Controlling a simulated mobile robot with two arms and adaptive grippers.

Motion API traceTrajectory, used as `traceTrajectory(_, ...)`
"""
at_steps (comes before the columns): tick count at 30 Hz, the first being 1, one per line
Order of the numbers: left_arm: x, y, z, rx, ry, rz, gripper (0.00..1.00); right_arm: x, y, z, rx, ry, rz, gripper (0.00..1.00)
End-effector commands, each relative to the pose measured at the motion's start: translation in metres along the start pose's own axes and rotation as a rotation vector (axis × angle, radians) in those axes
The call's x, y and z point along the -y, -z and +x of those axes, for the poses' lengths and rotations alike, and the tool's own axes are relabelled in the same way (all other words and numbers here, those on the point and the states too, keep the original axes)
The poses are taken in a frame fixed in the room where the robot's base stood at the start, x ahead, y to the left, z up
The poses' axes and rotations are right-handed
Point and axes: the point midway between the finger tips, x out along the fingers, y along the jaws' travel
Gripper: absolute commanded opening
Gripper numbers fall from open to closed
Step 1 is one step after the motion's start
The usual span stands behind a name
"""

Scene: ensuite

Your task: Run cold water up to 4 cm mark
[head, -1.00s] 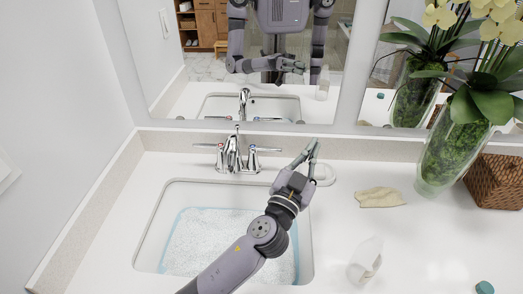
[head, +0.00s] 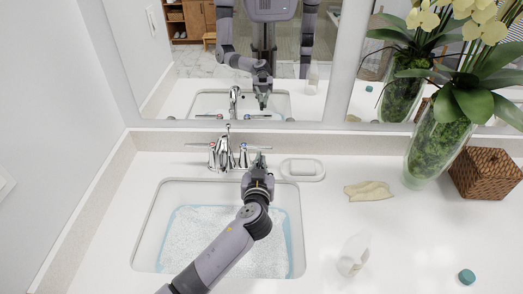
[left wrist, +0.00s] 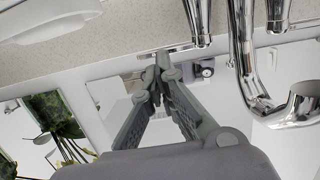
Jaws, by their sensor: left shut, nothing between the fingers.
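The chrome faucet (head: 226,152) stands behind the sink. Its left handle (head: 212,152) has a red mark and its right handle (head: 244,152) a blue mark. The white sink (head: 150,232) holds foamy, pale blue water (head: 200,222); no depth mark can be made out. My left gripper (head: 260,160) is shut and empty, with its tips at the right handle's lever. In the left wrist view, the closed fingertips (left wrist: 158,68) sit by the end of a chrome lever (left wrist: 165,50); I cannot tell whether they touch. The spout is beside them. My right gripper is not seen directly.
A white soap dish (head: 302,169) lies right of the faucet. A beige cloth (head: 369,191), a clear bottle (head: 353,254) and a teal cap (head: 466,276) are on the counter. A vase of orchids (head: 437,143) and a wicker box (head: 485,174) stand right. The mirror is behind.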

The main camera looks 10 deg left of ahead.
Motion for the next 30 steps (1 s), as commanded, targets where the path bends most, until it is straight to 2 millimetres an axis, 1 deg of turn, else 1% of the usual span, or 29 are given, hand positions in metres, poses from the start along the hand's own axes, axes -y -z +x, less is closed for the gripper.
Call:
traceTrajectory(1, 0.001, 0.003, 0.009, -0.002, 0.001, 0.004, 0.00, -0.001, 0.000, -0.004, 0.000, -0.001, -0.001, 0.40)
traceTrajectory(3, 0.000, 0.003, 0.019, -0.001, 0.000, 0.004, 0.00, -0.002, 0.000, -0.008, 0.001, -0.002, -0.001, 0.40)
traceTrajectory(9, 0.000, 0.002, 0.038, -0.002, 0.000, 0.003, 0.00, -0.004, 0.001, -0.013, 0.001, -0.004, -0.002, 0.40)
traceTrajectory(15, 0.000, 0.001, 0.046, -0.001, 0.000, 0.001, 0.00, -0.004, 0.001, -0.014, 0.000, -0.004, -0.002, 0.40)
traceTrajectory(25, 0.000, 0.000, 0.046, -0.001, 0.000, 0.001, 0.00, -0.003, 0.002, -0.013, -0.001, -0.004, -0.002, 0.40)
traceTrajectory(28, -0.005, -0.003, 0.048, -0.002, 0.004, -0.003, 0.00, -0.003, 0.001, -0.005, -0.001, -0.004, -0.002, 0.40)
traceTrajectory(30, -0.010, -0.005, 0.051, -0.004, 0.011, -0.005, 0.00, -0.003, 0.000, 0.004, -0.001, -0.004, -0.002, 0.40)
